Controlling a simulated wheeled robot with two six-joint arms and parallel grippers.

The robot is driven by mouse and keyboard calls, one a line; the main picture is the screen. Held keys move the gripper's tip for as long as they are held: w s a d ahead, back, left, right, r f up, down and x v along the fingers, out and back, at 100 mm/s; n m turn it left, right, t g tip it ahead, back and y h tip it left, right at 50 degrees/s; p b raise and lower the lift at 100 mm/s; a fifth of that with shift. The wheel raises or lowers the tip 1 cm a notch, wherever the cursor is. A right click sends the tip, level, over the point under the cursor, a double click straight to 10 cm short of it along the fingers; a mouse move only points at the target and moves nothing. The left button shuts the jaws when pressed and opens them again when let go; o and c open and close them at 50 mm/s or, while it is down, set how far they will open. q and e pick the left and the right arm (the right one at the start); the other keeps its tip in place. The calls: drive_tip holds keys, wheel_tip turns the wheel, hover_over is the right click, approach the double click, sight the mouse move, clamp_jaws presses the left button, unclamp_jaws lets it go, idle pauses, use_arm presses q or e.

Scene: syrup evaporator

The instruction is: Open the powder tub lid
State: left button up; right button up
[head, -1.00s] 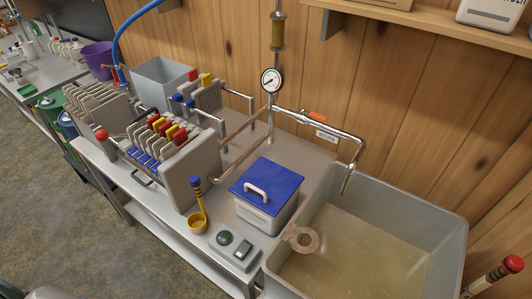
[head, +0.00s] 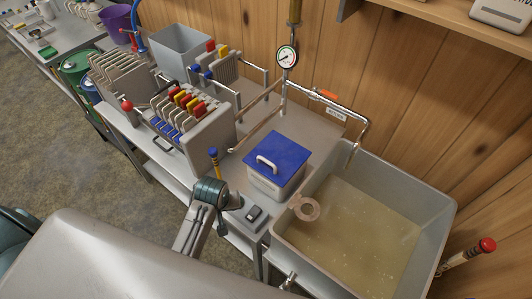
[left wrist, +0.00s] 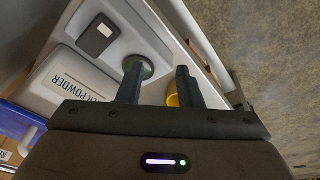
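The powder tub (head: 268,187) is a light box with a blue lid (head: 276,157) and a white arched handle (head: 266,161). The lid sits closed on it. In the left wrist view, the tub's labelled side (left wrist: 75,80) and a bit of the blue lid (left wrist: 12,122) show at left. My right gripper is not in view.
A filter press (head: 205,128) stands left. Pipes with a gauge (head: 287,57) run behind. A switch box (head: 254,214) lies in front of the tub.

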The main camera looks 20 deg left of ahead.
use_arm(q)
drive_tip(key=w+d+r+n, duration=0.3)
drive_tip(key=w+r+n, duration=0.1)
drive_tip(key=w+r, duration=0.4)
wheel_tip(320, 180, up, 9)
drive_tip(key=n+h, duration=0.1)
drive_tip(key=n, duration=0.4)
hover_over(267, 161)
drive_tip(key=s, duration=0.2)
drive_tip(key=shift+g, duration=0.4)
drive_tip(key=f+p, duration=0.1)
drive_tip(key=f, duration=0.2)
drive_tip(key=w+f+p, duration=0.1)
drive_tip(key=f+p, duration=0.1)
drive_tip(key=f, duration=0.2)
drive_tip(key=shift+w+a, duration=0.1)
drive_tip(key=shift+w, duration=0.1)
drive_tip(key=shift+w+f+p, duration=0.1)
drive_tip(key=shift+f+p, duration=0.2)
drive_tip(key=shift+f, duration=0.3)
clamp_jaws()
